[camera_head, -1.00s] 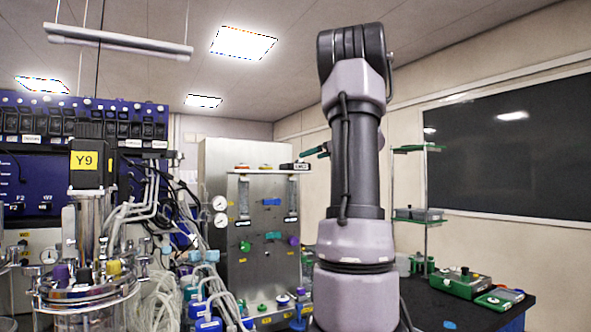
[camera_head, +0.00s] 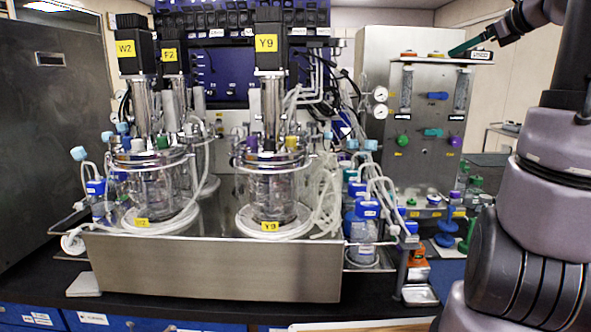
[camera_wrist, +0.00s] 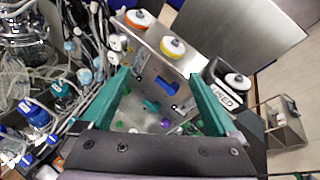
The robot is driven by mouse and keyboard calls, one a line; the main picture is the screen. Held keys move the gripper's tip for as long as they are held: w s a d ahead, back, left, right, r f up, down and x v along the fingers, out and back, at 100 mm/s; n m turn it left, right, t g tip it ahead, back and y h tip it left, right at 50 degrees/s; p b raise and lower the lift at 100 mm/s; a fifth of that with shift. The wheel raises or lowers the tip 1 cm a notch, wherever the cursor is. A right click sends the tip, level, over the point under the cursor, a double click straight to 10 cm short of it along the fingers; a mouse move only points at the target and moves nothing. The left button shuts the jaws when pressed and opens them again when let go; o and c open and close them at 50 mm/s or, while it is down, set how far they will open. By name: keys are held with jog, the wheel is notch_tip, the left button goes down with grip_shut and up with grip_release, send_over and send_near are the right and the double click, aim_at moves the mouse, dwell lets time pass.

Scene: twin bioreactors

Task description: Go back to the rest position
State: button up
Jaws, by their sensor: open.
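My gripper (camera_wrist: 160,76) is open in the wrist view, with its two green fingers spread and nothing between them. Beyond the fingers is the steel cabinet (camera_wrist: 140,42), with several coloured knobs on its front and round caps on its top. In the head view my arm stands along the right edge. A green finger of my gripper (camera_head: 470,44) shows at the upper right, in front of or above the top of the steel cabinet (camera_head: 376,65). The rest of the gripper is mostly hidden there.
Twin glass bioreactors, W2 (camera_head: 150,180) and Y9 (camera_head: 273,195), stand in a steel tray (camera_head: 215,268) on the dark bench. Blue-capped bottles (camera_head: 362,230) and looped tubes crowd the space between Y9 and the cabinet. Blue drawers (camera_head: 30,316) line the bench front.

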jog(key=s+a+f+n+g, duration=0.2)
jog(key=s+a+n, duration=0.15)
jog(key=a, duration=0.25)
jog(key=s+a+f+n+g, duration=0.1)
jog(key=s+a+f+n, duration=0.1)
jog(key=s+a+n, duration=0.3)
jog(key=s+a+f+n+g+h, duration=0.1)
jog(key=s+a+f+n, duration=0.5)
jog(key=s+n, duration=0.1)
jog(key=s+a+f+n+g+h, duration=0.1)
jog(key=s+a+f+n+g, duration=0.1)
jog(key=s+a+f+n, duration=0.4)
jog(key=s+n, duration=0.2)
jog(key=shift+s, duration=0.4)
